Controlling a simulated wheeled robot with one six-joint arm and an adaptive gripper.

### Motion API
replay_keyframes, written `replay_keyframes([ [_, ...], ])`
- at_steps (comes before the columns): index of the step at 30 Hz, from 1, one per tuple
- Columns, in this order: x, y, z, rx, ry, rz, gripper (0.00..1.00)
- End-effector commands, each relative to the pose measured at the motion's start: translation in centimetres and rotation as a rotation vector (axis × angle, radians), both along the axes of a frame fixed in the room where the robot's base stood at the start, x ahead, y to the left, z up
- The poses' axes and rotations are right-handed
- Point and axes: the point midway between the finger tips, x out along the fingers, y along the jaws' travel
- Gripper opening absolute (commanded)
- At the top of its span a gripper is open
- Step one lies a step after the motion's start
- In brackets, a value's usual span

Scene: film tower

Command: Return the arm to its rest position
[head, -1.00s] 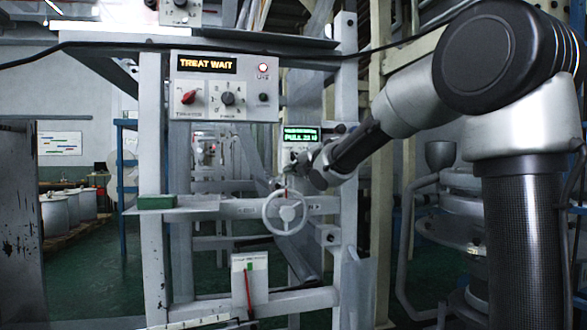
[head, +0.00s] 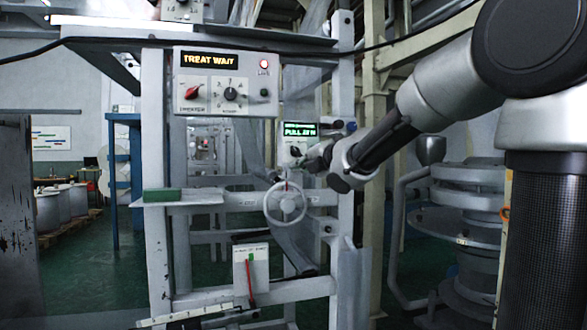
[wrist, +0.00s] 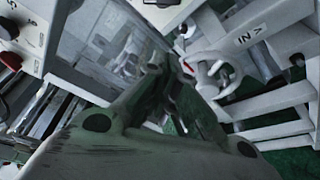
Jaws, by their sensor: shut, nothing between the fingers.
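My gripper (head: 311,163) is at the end of my arm, which reaches in from the right in the head view. It hangs in front of the steel frame, above and to the right of the handwheel (head: 273,204). In the wrist view, my gripper (wrist: 158,75) has its fingers together with nothing between them. The handwheel also shows there (wrist: 213,80), right of the fingers and apart from them as far as I can tell. My fingertips are small and partly dark in the head view.
A control panel (head: 226,109) reading "TREAT WAIT" is upper left of my gripper. A small lit display (head: 300,129) is just above it. A green block (head: 162,195) lies on a shelf. A box with a red lever (head: 250,285) is below. Round machinery (head: 470,200) stands right.

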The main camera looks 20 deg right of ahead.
Motion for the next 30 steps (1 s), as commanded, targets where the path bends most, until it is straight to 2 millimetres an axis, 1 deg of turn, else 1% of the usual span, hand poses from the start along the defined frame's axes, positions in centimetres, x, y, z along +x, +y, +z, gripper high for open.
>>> replay_keyframes([
  [1, -0.4, -0.2, 0.1, 0.0, 0.0, -0.001, 0.0],
  [5, -0.9, -0.2, 0.2, 0.0, 0.0, 0.0, 0.0],
  [18, -1.0, -0.2, 0.2, 0.003, 0.001, 0.0, 0.0],
  [20, -0.9, -0.2, 0.2, 0.023, 0.008, -0.004, 0.0],
  [22, -0.9, -0.7, -0.4, 0.081, 0.052, -0.039, 0.0],
  [23, -0.9, -1.4, -1.1, 0.126, 0.09, -0.074, 0.0],
  [26, -1.8, -5.0, -5.9, 0.355, 0.293, -0.292, 0.0],
  [27, -3.1, -6.6, -8.3, 0.465, 0.38, -0.406, 0.0],
  [29, -6.1, -9.0, -11.5, 0.643, 0.499, -0.598, 0.0],
  [30, -8.6, -10.3, -13.5, 0.761, 0.567, -0.728, 0.0],
])
